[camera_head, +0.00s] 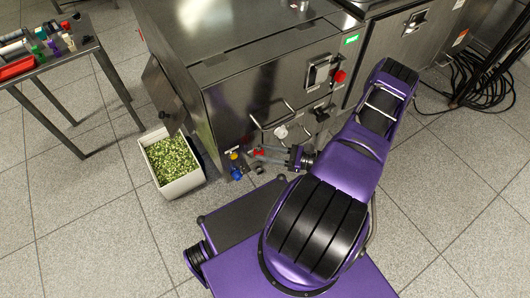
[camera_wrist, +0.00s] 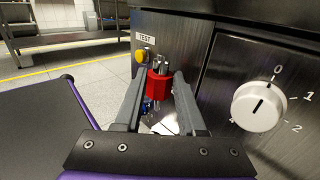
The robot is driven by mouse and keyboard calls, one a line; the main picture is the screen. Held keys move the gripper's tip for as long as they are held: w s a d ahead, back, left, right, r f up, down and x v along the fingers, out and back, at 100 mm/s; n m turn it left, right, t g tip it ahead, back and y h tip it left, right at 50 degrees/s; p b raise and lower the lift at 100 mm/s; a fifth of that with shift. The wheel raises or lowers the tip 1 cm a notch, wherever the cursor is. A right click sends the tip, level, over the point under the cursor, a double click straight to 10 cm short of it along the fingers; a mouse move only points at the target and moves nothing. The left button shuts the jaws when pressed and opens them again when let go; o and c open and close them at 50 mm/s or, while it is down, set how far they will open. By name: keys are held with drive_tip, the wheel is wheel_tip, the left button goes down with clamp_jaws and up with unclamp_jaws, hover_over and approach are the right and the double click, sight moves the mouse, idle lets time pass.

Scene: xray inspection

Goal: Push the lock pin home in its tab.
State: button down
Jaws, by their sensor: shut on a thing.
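My gripper (camera_wrist: 163,80) is shut on a red piece (camera_wrist: 160,88), which sits between its fingertips close to the machine's steel front. Short metal parts stand up at the top of the red piece; I cannot tell which of them is the lock pin or how deep it sits. The tab is not clear to make out. In the head view my gripper (camera_head: 263,153) is low at the machine front, with the red piece (camera_head: 256,152) at its tips.
A yellow knob (camera_wrist: 139,56) under a TEST label is just left of the red piece. A white dial (camera_wrist: 259,106) is to the right. A blue part (camera_head: 236,173) hangs low nearby. A white bin (camera_head: 172,163) of green bits stands on the floor at left.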

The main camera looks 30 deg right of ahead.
wheel_tip(320, 180, down, 4)
drive_tip(key=b, duration=0.2)
drive_tip(key=shift+r+b, duration=0.2)
drive_tip(key=shift+b, duration=0.1)
drive_tip(key=shift+f, duration=1.1)
drive_tip(key=shift+f, duration=2.1)
drive_tip(key=shift+c, duration=2.1)
unclamp_jaws()
drive_tip(key=v, duration=1.7)
drive_tip(key=shift+d, duration=0.15)
drive_tip(key=shift+s, duration=0.1)
